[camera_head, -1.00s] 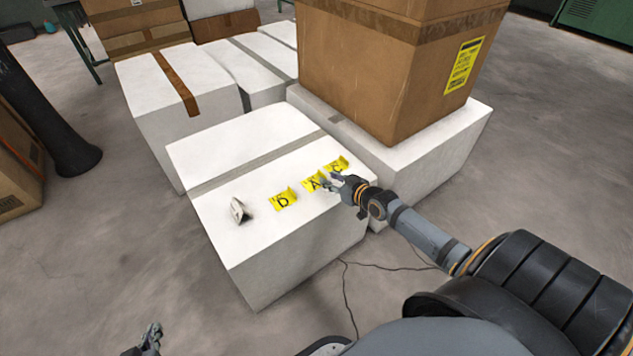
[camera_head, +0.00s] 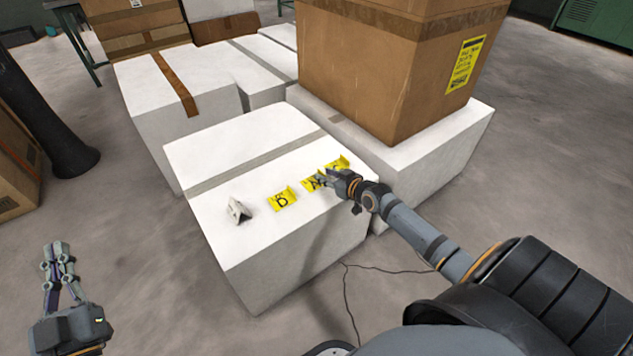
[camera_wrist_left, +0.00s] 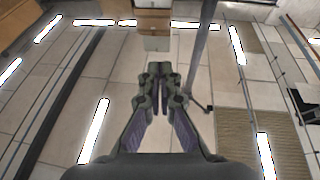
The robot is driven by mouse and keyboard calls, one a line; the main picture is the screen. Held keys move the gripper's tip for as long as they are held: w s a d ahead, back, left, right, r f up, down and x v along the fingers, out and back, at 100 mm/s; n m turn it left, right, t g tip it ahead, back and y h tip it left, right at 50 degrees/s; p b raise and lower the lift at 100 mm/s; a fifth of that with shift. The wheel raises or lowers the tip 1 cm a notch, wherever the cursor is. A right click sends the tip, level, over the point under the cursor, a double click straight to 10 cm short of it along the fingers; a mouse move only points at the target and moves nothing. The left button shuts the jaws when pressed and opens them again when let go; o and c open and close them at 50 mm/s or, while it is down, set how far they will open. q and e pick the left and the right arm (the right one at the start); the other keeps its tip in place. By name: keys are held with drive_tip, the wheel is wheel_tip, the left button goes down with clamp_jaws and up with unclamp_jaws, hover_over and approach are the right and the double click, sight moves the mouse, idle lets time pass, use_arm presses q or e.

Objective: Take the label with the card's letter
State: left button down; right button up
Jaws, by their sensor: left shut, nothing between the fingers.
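Three yellow labels stand in a row on the white box (camera_head: 262,255): the D label (camera_head: 282,199), the middle label (camera_head: 311,184), whose letter my right gripper partly covers, and the far label (camera_head: 340,163), also partly covered. A small folded white card (camera_head: 238,210) stands left of the D label; its letter cannot be read from here. My right gripper (camera_head: 326,179) is at the middle label, its fingertips over or against it; I cannot tell whether it grips. My left gripper (camera_head: 57,247) is shut and empty, left of the box over the floor; it also shows in the left wrist view (camera_wrist_left: 160,70).
A large brown carton (camera_head: 385,70) stands on another white box (camera_head: 440,150) behind the labels. More white boxes (camera_head: 165,115) stand at the back left. A dark post (camera_head: 45,120) is at the left edge. A thin cable (camera_head: 347,300) lies on the floor.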

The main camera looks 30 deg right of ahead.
drive_tip(key=shift+w+f, duration=0.2)
drive_tip(key=shift+w, duration=0.2)
use_arm(q)
drive_tip(key=r, duration=0.1)
drive_tip(key=s+r+t, duration=0.1)
drive_tip(key=r, duration=0.1)
drive_tip(key=r+t, duration=0.1)
drive_tip(key=r, duration=0.1)
drive_tip(key=shift+s+h, duration=0.25)
drive_tip(key=shift+h, duration=0.05)
use_arm(e)
clamp_jaws()
